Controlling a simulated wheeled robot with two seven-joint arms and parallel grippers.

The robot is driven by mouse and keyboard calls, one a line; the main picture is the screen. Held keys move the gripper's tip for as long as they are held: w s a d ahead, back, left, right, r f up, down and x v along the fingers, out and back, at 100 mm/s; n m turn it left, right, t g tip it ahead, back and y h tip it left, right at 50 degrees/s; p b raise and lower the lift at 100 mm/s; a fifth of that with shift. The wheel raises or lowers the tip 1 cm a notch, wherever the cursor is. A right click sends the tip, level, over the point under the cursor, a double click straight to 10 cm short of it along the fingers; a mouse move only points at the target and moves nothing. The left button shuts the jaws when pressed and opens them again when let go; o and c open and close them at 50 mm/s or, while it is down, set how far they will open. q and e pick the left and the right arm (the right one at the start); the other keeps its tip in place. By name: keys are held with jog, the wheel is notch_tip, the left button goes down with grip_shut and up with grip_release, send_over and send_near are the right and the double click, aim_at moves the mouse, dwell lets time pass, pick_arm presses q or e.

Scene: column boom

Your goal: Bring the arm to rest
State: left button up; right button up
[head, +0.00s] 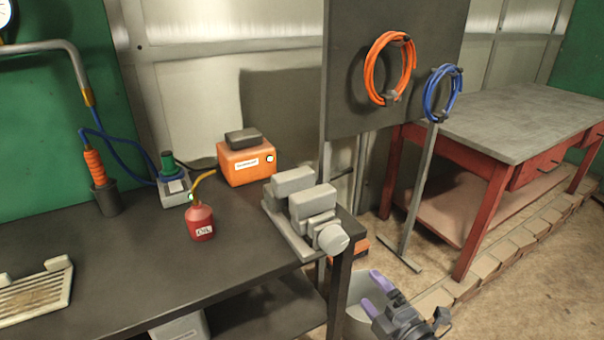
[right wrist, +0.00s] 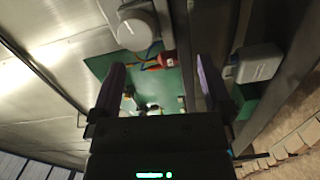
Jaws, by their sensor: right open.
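My right gripper (head: 374,293) is at the bottom of the head view, to the right of the dark workbench's (head: 130,265) right end. Its two purple fingers are apart with nothing between them. A grey bucket (head: 357,318) shows behind the fingers, partly hidden. In the right wrist view the same open fingers (right wrist: 160,90) frame part of the room with a red thing (right wrist: 168,60) beyond them, apart from the gripper. My left gripper is in neither view.
A red oil can (head: 200,220) and an orange box (head: 246,163) stand on the bench. A dark panel holds orange (head: 374,70) and blue hose coils (head: 432,95). A red-legged table (head: 515,125) stands right.

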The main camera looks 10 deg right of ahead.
jog(key=s+d+f+m+g+h, duration=0.1)
jog(key=s+f+m+g+h, duration=0.15)
jog(key=s+f, duration=0.35)
jog(key=s+d+f+m+g+h, duration=0.1)
jog(key=s+f+m+g, duration=0.2)
jog(key=f, duration=0.6)
jog(key=s+d+f+m+g+h, duration=0.1)
jog(key=s+f+m+g+h, duration=0.1)
jog(key=s+f+m, duration=0.4)
jog(key=s+a+f+m+g, duration=0.1)
jog(key=s+f+m+g, duration=0.1)
jog(key=s, duration=0.7)
jog(key=s+a+f+m+g, duration=0.1)
jog(key=s+f+m+g, duration=0.1)
jog(key=s+f+g, duration=0.2)
jog(key=s+a+f+m+g, duration=0.1)
jog(key=s+f, duration=0.5)
jog(key=s, duration=0.7)
jog(key=shift+s+a+f+m+g, duration=0.3)
jog(key=shift+m+g, duration=0.35)
jog(key=shift+g, duration=0.5)
